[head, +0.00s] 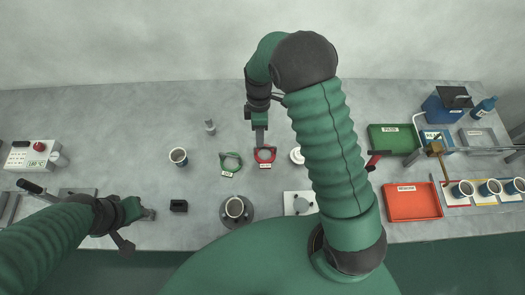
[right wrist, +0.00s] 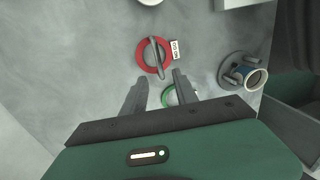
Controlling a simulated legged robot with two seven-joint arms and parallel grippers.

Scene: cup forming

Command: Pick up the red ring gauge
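The red ring gauge (head: 265,154) lies flat on the grey bench near the middle, with a small white tag at its front. My right gripper (head: 260,137) is over its far side in the head view. In the right wrist view the red ring gauge (right wrist: 154,55) lies beyond the fingertips, with a grey bar across it and its tag at the right. The right gripper (right wrist: 158,80) is open and empty, its fingers apart. My left gripper (head: 142,216) is low at the left over the bench; its finger opening is unclear.
A green ring gauge (head: 230,162) lies just left of the red one. A white round piece (head: 297,155) is to the right. Another cup (head: 178,156) stands left. Red (head: 413,201) and green (head: 393,138) trays lie right.

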